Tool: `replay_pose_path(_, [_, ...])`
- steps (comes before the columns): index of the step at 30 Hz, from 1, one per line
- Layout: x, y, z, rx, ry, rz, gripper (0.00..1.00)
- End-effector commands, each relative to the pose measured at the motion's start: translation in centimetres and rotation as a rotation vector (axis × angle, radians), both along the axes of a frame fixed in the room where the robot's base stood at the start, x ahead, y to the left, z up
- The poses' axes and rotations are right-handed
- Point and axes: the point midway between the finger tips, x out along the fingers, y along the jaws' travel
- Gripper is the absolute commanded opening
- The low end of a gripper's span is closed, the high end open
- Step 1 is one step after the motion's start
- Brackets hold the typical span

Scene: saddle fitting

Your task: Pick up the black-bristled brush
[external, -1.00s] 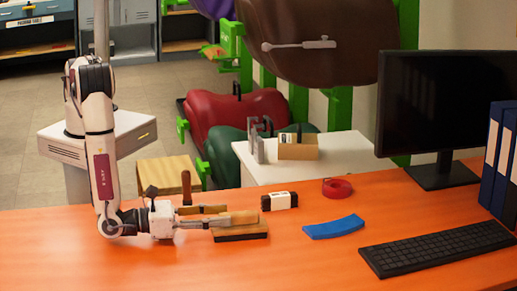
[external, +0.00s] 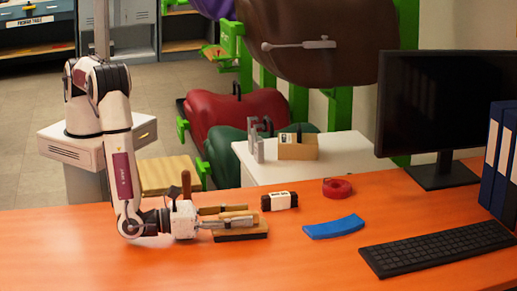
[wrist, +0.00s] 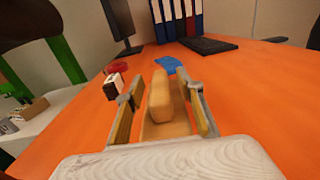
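The brush (external: 243,235) lies on the orange desk, a wooden block with a dark underside in the external view. In the wrist view its raised wooden grip (wrist: 160,97) points away from me between my two fingers. My gripper (external: 236,215) is low over the desk at the brush. In the wrist view my gripper (wrist: 159,92) is open, with one finger on each side of the grip and a gap visible on both sides. The bristles are hidden from the wrist camera.
A black-and-white block (external: 279,201), a red tape roll (external: 337,188) and a blue curved piece (external: 334,227) lie beyond the brush. A keyboard (external: 437,247) and monitor (external: 437,110) stand at the right. The front of the desk is clear.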

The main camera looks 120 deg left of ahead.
Motion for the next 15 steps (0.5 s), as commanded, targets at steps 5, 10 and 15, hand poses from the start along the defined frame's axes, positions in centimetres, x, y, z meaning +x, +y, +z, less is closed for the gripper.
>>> replay_pose_path(5, [0.07,0.04,-0.01,0.000,0.000,-0.001,0.38])
replay_pose_path(10, [0.07,0.04,-0.01,0.000,0.000,0.000,0.38])
replay_pose_path(15, [0.06,0.04,-0.01,0.000,0.000,0.000,0.35])
